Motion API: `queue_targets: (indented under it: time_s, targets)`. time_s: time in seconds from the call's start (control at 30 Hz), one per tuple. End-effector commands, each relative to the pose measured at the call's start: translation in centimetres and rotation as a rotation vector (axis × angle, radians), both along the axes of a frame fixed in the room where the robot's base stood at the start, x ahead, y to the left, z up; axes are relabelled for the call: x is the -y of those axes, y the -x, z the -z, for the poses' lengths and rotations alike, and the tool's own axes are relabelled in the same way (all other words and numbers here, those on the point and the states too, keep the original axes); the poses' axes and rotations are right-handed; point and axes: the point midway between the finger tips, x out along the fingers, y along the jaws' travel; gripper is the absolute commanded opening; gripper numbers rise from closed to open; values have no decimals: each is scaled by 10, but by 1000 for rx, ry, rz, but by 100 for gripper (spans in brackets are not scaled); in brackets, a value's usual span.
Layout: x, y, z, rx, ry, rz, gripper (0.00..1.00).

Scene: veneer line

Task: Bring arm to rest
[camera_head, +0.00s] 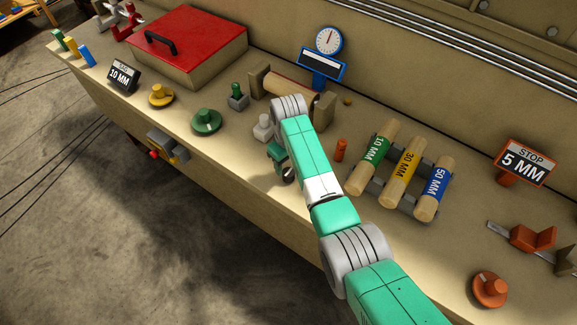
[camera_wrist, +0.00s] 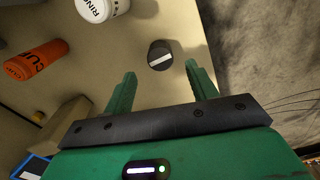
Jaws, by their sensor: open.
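My gripper (camera_head: 285,168) hangs at the end of my green arm, over the front part of the bench (camera_head: 235,160) in the head view. In the wrist view my gripper (camera_wrist: 161,72) has its two green fingers well apart, with nothing held between them. A dark round piece with a white bar on top (camera_wrist: 160,55) shows beyond and between the fingertips. I cannot tell its height below the fingers. It may be the dark round shape (camera_head: 289,175) beside the gripper in the head view, but the arm partly hides that area.
Labelled rollers (camera_head: 403,170) lie right of my arm. A blue dial stand (camera_head: 321,67), a red-lidded box (camera_head: 188,40) and green knob (camera_head: 206,121) stand on the bench. Floor (camera_head: 120,240) is open in front.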

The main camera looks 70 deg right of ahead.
Motion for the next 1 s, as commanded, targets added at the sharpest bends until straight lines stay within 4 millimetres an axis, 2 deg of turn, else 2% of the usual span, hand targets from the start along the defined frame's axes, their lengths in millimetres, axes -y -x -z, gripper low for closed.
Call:
queue_targets:
  time_s: [0.1, 0.2, 0.83, 0.87, 0.93, 0.97, 1.0]
  targets:
    - [0, 0, -15, 0, 0, 0, 57]
    - [0, 0, -19, 0, -1, 0, 57]
    - [-1, -1, -19, 1, 0, -1, 57]
    - [-2, -10, -24, 20, 20, -9, 57]
    - [-11, -42, -44, 95, 95, -37, 57]
    - [-17, -61, -57, 142, 137, -52, 57]
    - [-27, -87, -77, 215, 198, -73, 57]
